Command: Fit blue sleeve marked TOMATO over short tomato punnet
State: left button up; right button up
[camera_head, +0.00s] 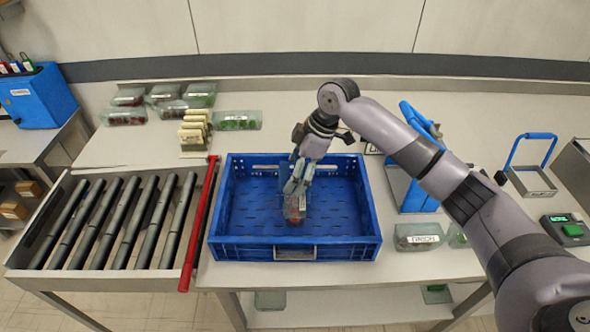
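A small clear punnet with red contents (294,209) is inside the blue crate (294,251), near its middle. My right gripper (295,192) reaches down into the crate with its fingertips at the top of this punnet. I cannot tell whether the fingers are closed on it. Several clear punnets stand at the back left, some with red contents (125,116). A stack of beige sleeves (195,130) with dark print stands beside them. I cannot make out a blue sleeve marked TOMATO. My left gripper is not in view.
A roller conveyor (118,222) with a red bar (201,222) lies left of the crate. The table behind the crate is mostly clear.

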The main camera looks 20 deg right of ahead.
jog(key=shift+f, duration=0.2)
jog(key=shift+f, duration=1.45)
jog(key=shift+f+b, duration=0.25)
jog(key=shift+b, duration=0.05)
jog(key=shift+f+b, duration=0.35)
jog(key=shift+f, duration=0.55)
jog(key=shift+f, duration=0.3)
jog(key=shift+f+b, duration=0.35)
jog(key=shift+f, duration=0.4)
jog(key=shift+f, duration=0.2)
